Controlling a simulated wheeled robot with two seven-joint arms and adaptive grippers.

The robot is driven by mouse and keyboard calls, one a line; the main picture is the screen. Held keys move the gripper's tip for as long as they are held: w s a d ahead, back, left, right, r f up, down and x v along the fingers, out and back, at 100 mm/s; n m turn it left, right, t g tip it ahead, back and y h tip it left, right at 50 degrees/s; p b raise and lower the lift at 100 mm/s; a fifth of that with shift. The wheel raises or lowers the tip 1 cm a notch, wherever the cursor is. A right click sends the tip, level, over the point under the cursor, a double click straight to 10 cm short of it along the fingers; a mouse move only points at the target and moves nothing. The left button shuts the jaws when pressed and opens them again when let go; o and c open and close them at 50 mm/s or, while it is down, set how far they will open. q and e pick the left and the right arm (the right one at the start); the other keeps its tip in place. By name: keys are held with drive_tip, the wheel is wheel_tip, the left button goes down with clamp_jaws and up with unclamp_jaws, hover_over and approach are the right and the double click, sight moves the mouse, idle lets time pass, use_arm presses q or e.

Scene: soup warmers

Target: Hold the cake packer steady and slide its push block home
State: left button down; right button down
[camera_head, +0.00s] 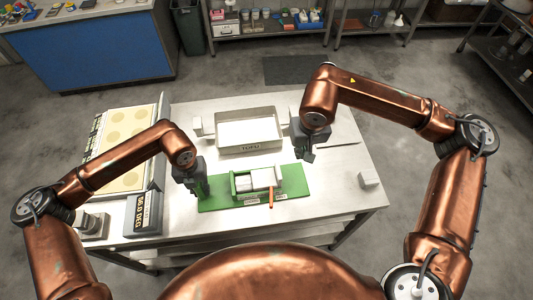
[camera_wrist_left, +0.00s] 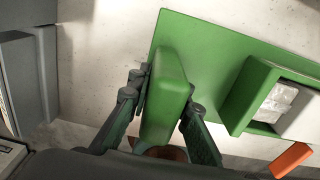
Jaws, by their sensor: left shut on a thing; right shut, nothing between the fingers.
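The green cake packer (camera_head: 213,205) lies flat on the light table, with white blocks (camera_head: 262,178) in its raised channel. An orange piece (camera_head: 271,198) sticks out at the packer's front; I cannot tell if it belongs to the push block. In the left wrist view, my left gripper (camera_wrist_left: 160,112) is shut around a green upright grip (camera_wrist_left: 172,75) on the packer's plate (camera_wrist_left: 205,38). A pale block (camera_wrist_left: 279,101) sits in the channel there. My right gripper (camera_head: 305,156) is shut and empty, above the table behind the packer and to its right.
A white tray (camera_head: 250,148) with a dark label stands behind the packer. A white block (camera_head: 368,179) lies at the table's right.

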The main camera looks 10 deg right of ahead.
use_arm(q)
drive_tip(key=shift+s+a+f, duration=0.1)
drive_tip(key=shift+f, duration=0.1)
drive_tip(key=c, duration=1.7)
unclamp_jaws()
drive_tip(key=shift+r, duration=0.15)
wheel_tip(320, 180, up, 12)
